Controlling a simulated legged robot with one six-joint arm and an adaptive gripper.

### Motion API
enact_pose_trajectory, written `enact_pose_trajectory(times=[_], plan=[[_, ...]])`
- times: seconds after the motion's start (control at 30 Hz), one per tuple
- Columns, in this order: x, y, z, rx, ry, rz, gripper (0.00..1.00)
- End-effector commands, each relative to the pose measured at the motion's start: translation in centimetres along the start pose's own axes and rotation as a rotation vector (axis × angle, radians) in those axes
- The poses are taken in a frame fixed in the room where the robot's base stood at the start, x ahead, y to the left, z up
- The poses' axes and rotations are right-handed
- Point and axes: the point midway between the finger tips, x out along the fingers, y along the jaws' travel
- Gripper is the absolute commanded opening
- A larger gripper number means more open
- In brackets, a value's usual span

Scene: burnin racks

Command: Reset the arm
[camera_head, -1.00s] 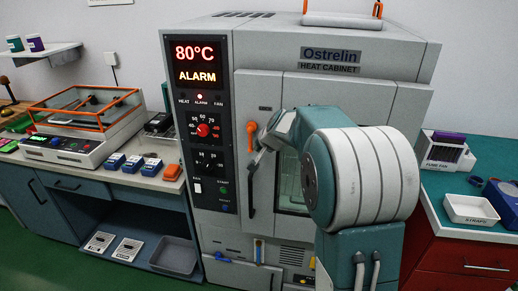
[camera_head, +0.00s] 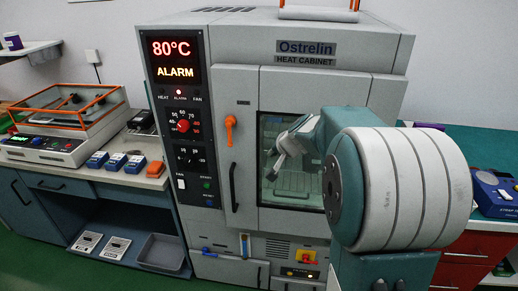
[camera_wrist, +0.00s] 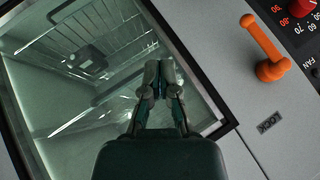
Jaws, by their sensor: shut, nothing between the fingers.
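My gripper (camera_wrist: 159,75) is shut and empty in the wrist view, in front of the heat cabinet's glass window (camera_wrist: 75,60). In the head view my gripper (camera_head: 270,172) is small and partly side-on, before the same window (camera_head: 290,185). My arm's large rounded joint covers the right part of the cabinet. The heat cabinet (camera_head: 345,85) has its door closed, and a wire rack (camera_wrist: 90,35) shows inside through the glass. The orange handle (camera_head: 230,130) hangs down on the door's left, and it also shows in the wrist view (camera_wrist: 268,50).
The display (camera_head: 174,60) reads 80°C ALARM. A left bench (camera_head: 90,178) carries an orange-framed machine (camera_head: 65,115) and several small blue devices. A grey tray (camera_head: 162,252) is on the low shelf. A blue box (camera_head: 492,190) stands on the right counter.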

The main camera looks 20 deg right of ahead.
Motion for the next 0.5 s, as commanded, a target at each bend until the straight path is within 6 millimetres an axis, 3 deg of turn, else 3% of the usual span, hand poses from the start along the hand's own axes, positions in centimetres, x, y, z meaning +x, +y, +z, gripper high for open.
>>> enact_pose_trajectory(times=[0.5], plan=[[-0.75, 0.38, 0.62, -0.004, 0.002, 0.002, 0.0]])
